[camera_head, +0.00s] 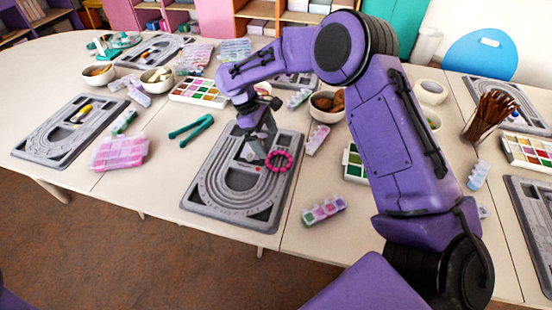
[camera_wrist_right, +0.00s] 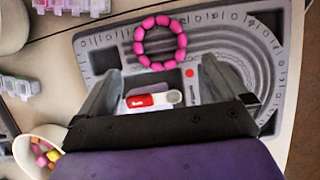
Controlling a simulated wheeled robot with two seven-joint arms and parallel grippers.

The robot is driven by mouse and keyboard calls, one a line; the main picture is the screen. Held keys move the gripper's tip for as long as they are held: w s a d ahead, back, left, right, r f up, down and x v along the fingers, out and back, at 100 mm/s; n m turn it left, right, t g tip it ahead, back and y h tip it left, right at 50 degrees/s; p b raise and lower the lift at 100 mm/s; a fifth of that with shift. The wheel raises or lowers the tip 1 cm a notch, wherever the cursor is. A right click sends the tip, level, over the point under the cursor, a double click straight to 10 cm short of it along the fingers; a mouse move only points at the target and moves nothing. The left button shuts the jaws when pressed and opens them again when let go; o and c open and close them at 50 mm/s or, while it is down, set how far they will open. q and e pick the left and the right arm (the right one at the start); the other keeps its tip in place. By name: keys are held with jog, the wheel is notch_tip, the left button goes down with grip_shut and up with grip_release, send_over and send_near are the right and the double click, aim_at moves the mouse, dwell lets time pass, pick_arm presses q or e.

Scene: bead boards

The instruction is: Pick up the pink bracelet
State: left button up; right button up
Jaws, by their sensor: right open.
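The pink bracelet (camera_head: 279,151), a ring of round pink beads, lies on the grey bead board (camera_head: 202,199) in the middle of the table. It also shows whole in the right wrist view (camera_wrist_right: 181,41), near the top, beyond the fingertips. My right gripper (camera_head: 257,156) points down over the board, just left of the bracelet in the head view. In the right wrist view the right gripper (camera_wrist_right: 160,76) has its two fingers wide apart, with nothing held between them. My left gripper is not in view.
A small red and white item (camera_wrist_right: 150,99) lies on the board between the fingers. Green tweezers (camera_head: 190,127) and a pink bead box (camera_head: 119,152) are left of the board. A bead box (camera_head: 323,211) and bowl (camera_head: 322,113) are right. Other bead boards stand around the table.

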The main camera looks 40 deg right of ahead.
aim_at(280, 163)
jog(key=p+x, duration=0.1)
jog(key=x, duration=0.6)
jog(key=shift+s+d+f, duration=0.1)
jog(key=shift+d+f, duration=0.05)
jog(key=c, duration=0.7)
